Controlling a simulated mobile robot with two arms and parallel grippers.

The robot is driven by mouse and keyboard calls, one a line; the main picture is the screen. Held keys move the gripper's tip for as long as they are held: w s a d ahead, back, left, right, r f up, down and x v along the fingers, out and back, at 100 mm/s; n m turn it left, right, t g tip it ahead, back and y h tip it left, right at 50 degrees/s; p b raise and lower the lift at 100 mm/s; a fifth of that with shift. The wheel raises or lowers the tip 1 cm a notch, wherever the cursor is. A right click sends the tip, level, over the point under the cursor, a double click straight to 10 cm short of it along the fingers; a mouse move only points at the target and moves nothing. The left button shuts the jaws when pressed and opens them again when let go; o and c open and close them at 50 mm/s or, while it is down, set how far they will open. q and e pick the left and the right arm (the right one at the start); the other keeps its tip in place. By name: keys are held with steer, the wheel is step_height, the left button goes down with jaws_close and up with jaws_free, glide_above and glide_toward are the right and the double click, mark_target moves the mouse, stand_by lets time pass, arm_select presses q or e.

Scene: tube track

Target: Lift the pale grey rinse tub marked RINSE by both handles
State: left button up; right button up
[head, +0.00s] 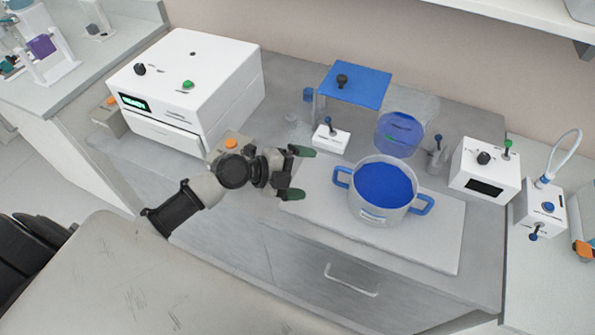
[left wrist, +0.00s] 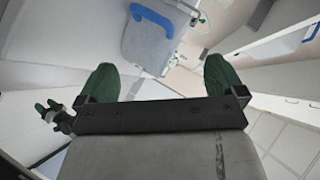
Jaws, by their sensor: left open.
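The pale grey rinse tub (head: 368,211) stands upright on a white mat and holds blue contents. Its left blue handle (head: 342,177) faces my left gripper, and its right blue handle (head: 423,205) is on the far side from it. A label on the front is too small to read. My left gripper (head: 304,173) is open and empty, a short way left of the left handle. In the left wrist view the tub wall (left wrist: 149,48) and blue handle (left wrist: 152,18) show ahead of the spread green fingers (left wrist: 160,78), apart from them.
The white mat (head: 440,244) lies on the grey bench. A large white machine (head: 190,85) stands at the left. A blue plate on a stand (head: 355,86) and a clear blue-tinted vessel (head: 400,135) are behind the tub. A white box with knobs (head: 485,170) is at the right.

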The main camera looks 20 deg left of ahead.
arm_select(q)
steer(key=x, duration=1.1)
steer(key=shift+d, duration=0.1)
